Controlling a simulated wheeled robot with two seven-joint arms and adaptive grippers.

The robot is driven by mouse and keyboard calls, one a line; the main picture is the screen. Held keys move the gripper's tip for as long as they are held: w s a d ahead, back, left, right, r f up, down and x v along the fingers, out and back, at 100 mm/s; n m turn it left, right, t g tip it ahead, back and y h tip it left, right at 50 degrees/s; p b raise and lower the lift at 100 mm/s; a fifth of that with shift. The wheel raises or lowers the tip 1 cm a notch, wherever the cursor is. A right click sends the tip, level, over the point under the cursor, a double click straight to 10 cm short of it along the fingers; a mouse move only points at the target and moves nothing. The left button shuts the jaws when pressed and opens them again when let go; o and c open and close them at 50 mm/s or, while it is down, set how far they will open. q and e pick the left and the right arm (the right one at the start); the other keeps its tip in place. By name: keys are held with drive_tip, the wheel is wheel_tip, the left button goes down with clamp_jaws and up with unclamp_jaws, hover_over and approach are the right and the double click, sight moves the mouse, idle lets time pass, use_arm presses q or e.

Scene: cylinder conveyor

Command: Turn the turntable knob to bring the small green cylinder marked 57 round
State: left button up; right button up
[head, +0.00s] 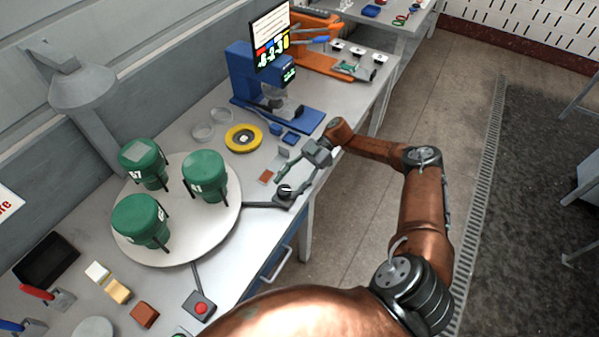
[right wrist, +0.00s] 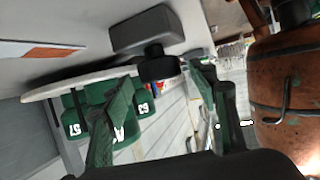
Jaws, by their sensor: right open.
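The white turntable (head: 190,245) carries three green cylinders. The one marked 57 (head: 143,165) stands at the back left; another (head: 205,178) stands at the right and a third (head: 140,222) at the front. The dark knob (head: 285,191) sits on a small base right of the turntable, joined by a dark bar. My right gripper (head: 289,180) is open at the knob, with fingers on either side. In the right wrist view the knob (right wrist: 157,65) shows between the spread fingertips (right wrist: 160,80); contact cannot be told. My left gripper is not in view.
A red button box (head: 199,306) and small blocks (head: 118,291) lie in front of the turntable. A yellow ring (head: 243,138) and a blue machine (head: 262,90) stand behind the knob. The table's front edge is close to the knob.

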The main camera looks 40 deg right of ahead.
drive_tip(key=s+v, duration=0.1)
drive_tip(key=v, duration=0.8)
drive_tip(key=shift+w+d, duration=0.4)
drive_tip(key=shift+w, duration=0.1)
drive_tip(key=shift+w+a, duration=0.1)
drive_tip(key=shift+c, duration=0.2)
